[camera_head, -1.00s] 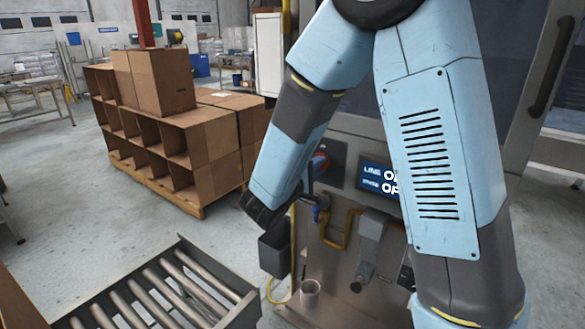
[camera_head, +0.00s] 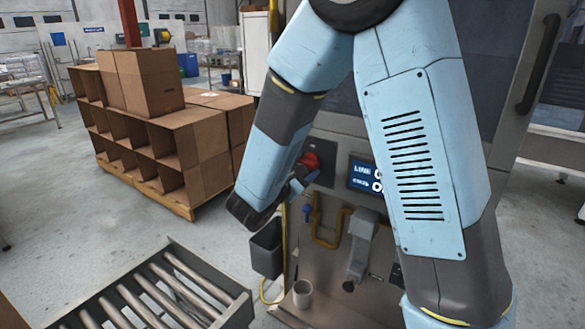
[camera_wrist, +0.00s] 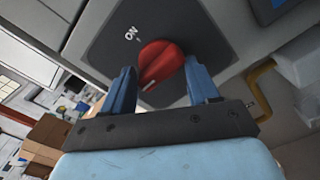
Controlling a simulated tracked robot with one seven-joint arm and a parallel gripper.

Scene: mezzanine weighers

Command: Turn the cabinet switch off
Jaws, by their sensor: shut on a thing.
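The cabinet switch is a red rotary knob (camera_wrist: 161,64) on a dark square plate (camera_wrist: 110,50) marked ON. The white line on the knob points to the lower left in the wrist view, away from the ON label. My gripper (camera_wrist: 162,78) is shut on the knob, with one blue finger on each side of it. In the head view the red knob (camera_head: 309,160) shows just beyond my gripper (camera_head: 301,180), whose wrist and arm hide part of the cabinet front (camera_head: 328,258).
Right of the switch is a lit display (camera_head: 361,175), its text partly covered by my arm. Below are yellow pipes (camera_head: 328,238), a dark bin (camera_head: 266,252) and a cup (camera_head: 302,294). A roller conveyor (camera_head: 165,290) stands front left, with cardboard boxes (camera_head: 195,150) behind.

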